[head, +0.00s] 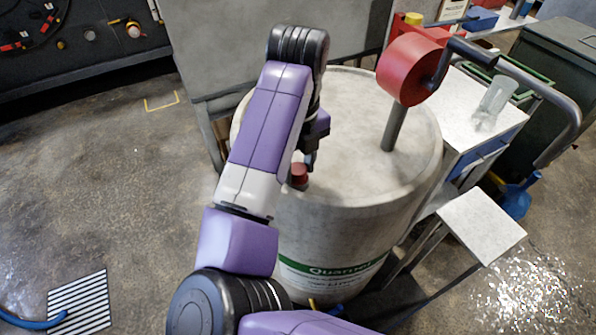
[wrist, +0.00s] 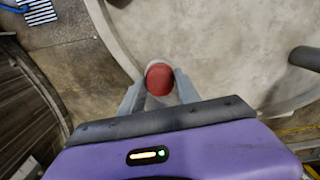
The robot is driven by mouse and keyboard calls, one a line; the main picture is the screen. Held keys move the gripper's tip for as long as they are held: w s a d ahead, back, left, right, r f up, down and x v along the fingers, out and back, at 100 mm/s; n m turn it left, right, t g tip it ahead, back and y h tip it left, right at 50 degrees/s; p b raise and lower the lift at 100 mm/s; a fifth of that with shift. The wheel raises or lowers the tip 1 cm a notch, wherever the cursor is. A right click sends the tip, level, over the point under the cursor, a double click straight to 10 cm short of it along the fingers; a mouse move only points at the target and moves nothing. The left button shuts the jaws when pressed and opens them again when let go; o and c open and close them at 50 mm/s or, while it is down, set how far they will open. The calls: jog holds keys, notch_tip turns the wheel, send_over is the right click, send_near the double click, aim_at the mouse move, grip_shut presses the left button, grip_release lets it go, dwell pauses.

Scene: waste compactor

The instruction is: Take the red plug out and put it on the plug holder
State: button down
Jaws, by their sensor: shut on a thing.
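The red plug (head: 298,175) is on the top of the grey drum (head: 345,110), near its front left rim. In the wrist view the round red plug (wrist: 159,78) sits between the two fingers of my gripper (wrist: 159,88). My gripper (head: 308,168) points down at the drum top and is shut on the plug. I cannot tell whether the plug is still seated in its hole. The plug holder cannot be told for certain; a small pale square platform (head: 482,228) stands at the right of the drum.
A red cylinder on a bent pipe (head: 408,70) rises from the drum's right side. A white table (head: 480,120) with a clear cup (head: 497,95) stands behind at the right. A dark green bin (head: 560,70) is beyond it. Open floor lies at the left.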

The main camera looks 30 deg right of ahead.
jog(key=n+p, duration=0.2)
jog(key=n, duration=0.1)
jog(key=shift+r, duration=0.15)
jog(key=shift+n, duration=0.6)
jog(key=shift+p, duration=0.35)
jog(key=shift+n+p, duration=0.3)
jog(key=n+p, duration=0.2)
jog(key=shift+n, duration=0.3)
jog(key=shift+n+p, duration=0.4)
jog(key=shift+n, duration=0.6)
